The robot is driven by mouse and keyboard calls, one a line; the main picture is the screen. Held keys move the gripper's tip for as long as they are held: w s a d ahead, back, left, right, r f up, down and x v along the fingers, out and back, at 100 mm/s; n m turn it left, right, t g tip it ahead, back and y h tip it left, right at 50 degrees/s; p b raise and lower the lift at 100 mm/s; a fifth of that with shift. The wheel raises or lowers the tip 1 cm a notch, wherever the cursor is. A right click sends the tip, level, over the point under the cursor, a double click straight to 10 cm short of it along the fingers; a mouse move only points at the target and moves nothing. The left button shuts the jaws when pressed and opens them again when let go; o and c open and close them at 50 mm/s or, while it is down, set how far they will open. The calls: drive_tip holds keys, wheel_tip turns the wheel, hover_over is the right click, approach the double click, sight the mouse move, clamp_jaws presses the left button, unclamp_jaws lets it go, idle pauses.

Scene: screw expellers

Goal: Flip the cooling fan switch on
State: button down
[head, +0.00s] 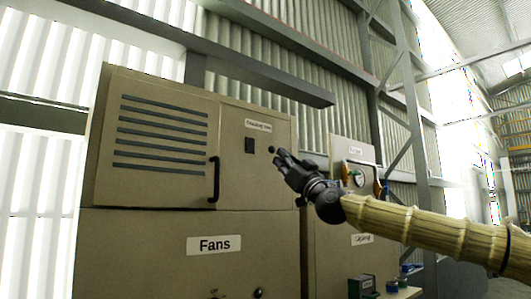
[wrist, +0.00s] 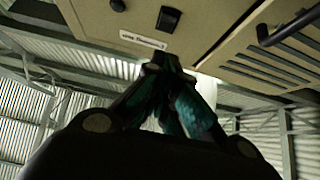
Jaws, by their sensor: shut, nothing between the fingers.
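A black rocker-like switch (head: 249,145) sits on the upper right panel of a tan cabinet (head: 150,230), under a small white label (head: 258,126) too blurred to read surely. The switch also shows in the wrist view (wrist: 168,18), where the label appears upside down. Whether it is on or off I cannot tell. A small round black knob or lamp (head: 271,149) is just right of it. My gripper (head: 279,157) is shut and empty, in front of the panel to the right of the switch and slightly lower. Contact with the panel cannot be told.
A black door handle (head: 214,179) juts out left of the switch, beside a louvred door (head: 160,135). A "Fans" label (head: 214,245) is on the lower cabinet, with a small control (head: 258,293) below. A gauge panel (head: 356,177) stands behind my gripper at right.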

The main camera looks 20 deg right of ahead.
drive_tip(key=p, duration=0.5)
approach(251, 142)
wheel_tip(251, 142, up, 4)
drive_tip(key=shift+w+a+f+p, duration=0.2)
drive_tip(key=shift+w+p, duration=0.1)
drive_tip(key=shift+w, duration=0.25)
drive_tip(key=shift+w+a+f+p, duration=0.1)
drive_tip(key=shift+w+a+p, duration=0.2)
drive_tip(key=shift+w, duration=0.25)
drive_tip(key=shift+w+a+f+p, duration=0.15)
drive_tip(key=shift+w+p, duration=0.15)
drive_tip(key=shift+w, duration=0.25)
drive_tip(key=shift+w+f+b, duration=0.1)
drive_tip(key=shift+b, duration=0.25)
